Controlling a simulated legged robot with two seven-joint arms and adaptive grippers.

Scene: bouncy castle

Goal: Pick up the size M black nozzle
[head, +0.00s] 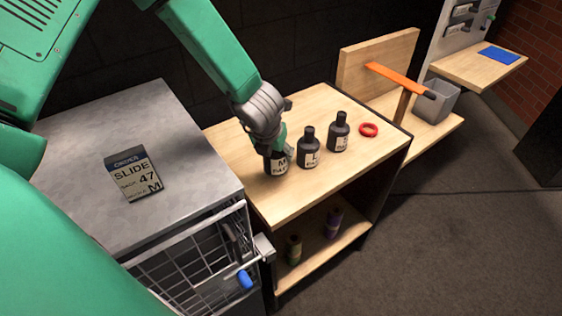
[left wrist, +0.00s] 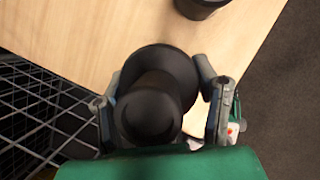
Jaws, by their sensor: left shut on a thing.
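The black size M nozzle (head: 276,166) stands upright on the wooden table at the left end of a row, with an "M" on its pale label. My left gripper (head: 279,148) is around its upper part and shut on it. In the left wrist view the same nozzle (left wrist: 152,105) sits between the two fingers of the left gripper (left wrist: 162,108). Two more black nozzles stand to the right, one marked "L" (head: 309,150) and another (head: 339,132) whose letter is hard to read. My right gripper is not in view.
The wooden table (head: 285,208) holds a red ring (head: 369,130) at its right. A grey cabinet (head: 75,150) with a wire basket (head: 190,262) stands on the left, carrying a "SLIDE 47 M" sign (head: 133,175). An orange bar (head: 400,79) and grey bin (head: 436,101) are behind.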

